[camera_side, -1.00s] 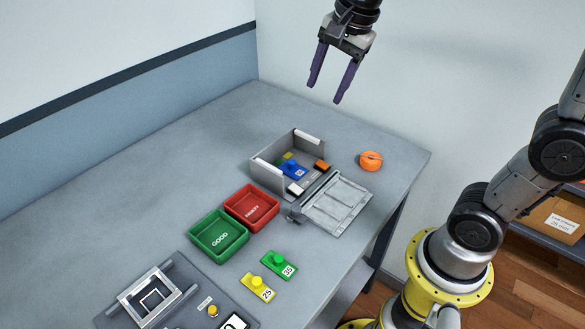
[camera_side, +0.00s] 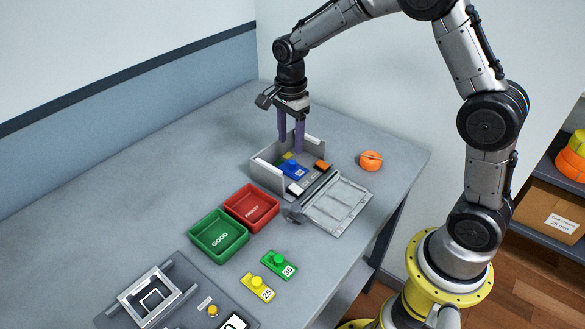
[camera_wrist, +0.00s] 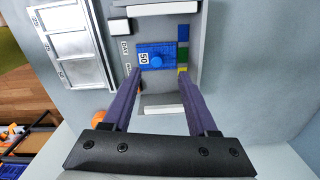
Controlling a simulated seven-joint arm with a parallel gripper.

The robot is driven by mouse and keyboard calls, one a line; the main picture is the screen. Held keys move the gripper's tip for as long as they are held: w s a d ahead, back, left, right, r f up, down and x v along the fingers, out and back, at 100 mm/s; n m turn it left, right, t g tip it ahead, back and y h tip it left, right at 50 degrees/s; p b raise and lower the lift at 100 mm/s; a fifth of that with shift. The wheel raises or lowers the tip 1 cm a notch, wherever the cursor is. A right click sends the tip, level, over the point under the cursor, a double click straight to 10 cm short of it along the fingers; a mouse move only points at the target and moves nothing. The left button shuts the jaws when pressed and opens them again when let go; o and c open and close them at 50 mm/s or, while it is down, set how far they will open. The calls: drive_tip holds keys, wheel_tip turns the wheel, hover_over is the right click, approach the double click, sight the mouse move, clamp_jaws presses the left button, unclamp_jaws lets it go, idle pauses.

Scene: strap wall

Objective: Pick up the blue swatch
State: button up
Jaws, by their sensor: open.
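The blue swatch (camera_side: 293,169) lies inside the open grey box (camera_side: 266,177). In the wrist view the blue swatch (camera_wrist: 157,58) is a flat plate with a round knob and a white label reading 50. My gripper (camera_side: 291,146) points down over the back of the box, its purple fingers apart and empty. In the wrist view the tips of my gripper (camera_wrist: 160,73) lie on either side of the swatch's near edge, with nothing between them but the view of the swatch. Whether they touch anything cannot be told.
The box's hinged lid (camera_side: 334,204) lies open at the front right. An orange round object (camera_side: 370,160) sits right of the box. A red tray (camera_side: 251,207) and a green tray (camera_side: 218,236) stand in front, with yellow (camera_side: 259,287) and green (camera_side: 280,264) swatches nearby.

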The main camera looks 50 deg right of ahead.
sight(293, 162)
drive_tip(key=f, duration=0.5)
drive_tip(key=shift+s+d+f, duration=0.15)
drive_tip(key=shift+s+f, duration=0.1)
drive_tip(key=shift+s, duration=0.05)
drive_tip(key=shift+w+f, duration=0.1)
drive_tip(key=shift+f, duration=0.5)
drive_tip(key=shift+c, duration=0.3)
clamp_jaws()
